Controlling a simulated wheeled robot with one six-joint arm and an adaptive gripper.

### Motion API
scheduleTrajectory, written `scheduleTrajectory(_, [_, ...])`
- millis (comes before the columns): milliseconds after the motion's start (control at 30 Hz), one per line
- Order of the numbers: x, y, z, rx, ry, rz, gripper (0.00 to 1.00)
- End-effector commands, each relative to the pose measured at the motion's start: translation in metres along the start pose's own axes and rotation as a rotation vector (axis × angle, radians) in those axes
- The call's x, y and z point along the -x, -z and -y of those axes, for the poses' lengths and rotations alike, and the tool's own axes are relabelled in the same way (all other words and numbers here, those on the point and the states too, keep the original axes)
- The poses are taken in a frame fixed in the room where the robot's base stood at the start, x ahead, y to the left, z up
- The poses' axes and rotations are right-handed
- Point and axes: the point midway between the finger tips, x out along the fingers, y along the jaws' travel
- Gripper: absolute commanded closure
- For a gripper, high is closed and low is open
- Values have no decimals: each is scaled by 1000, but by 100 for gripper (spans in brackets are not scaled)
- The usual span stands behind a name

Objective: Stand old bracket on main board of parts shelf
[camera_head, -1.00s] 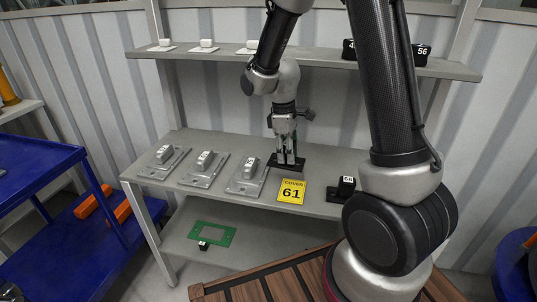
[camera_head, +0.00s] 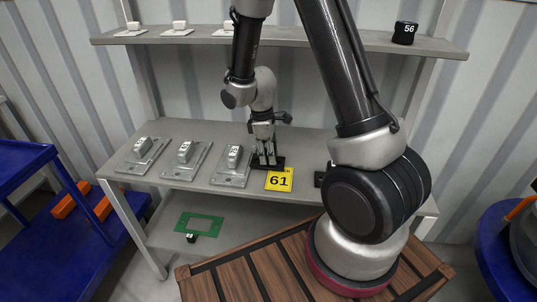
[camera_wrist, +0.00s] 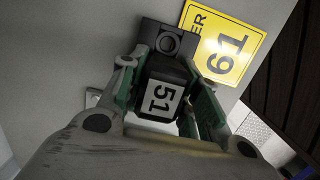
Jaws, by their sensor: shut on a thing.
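My gripper (camera_head: 267,158) is shut on a black bracket labelled 51 (camera_wrist: 163,88). The wrist view shows the block between the green-lined fingers and its dark foot plate (camera_wrist: 170,40) with a hole. In the head view its dark base (camera_head: 279,164) is at the surface of the main board (camera_head: 225,137) of the parts shelf. The bracket looks upright. It is beside the yellow 61 card and right of the grey brackets. Whether its base fully touches the board cannot be told.
Grey brackets (camera_head: 230,163) stand left on the board. The yellow 61 card (camera_head: 280,179) lies at the front edge. A dark part (camera_head: 319,179) is mostly hidden behind my arm. The upper shelf (camera_head: 290,43) holds white parts and a black 56 block (camera_head: 405,33).

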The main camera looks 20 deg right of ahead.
Motion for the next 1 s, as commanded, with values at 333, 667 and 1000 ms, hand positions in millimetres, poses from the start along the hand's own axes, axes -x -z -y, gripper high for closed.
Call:
scheduleTrajectory(333, [-4, -1, 2, -1, 5, 3, 47])
scheduleTrajectory(667, [-2, 0, 1, 0, 3, 2, 47])
scheduleTrajectory(1000, [54, 1, 0, 0, -2, -3, 47])
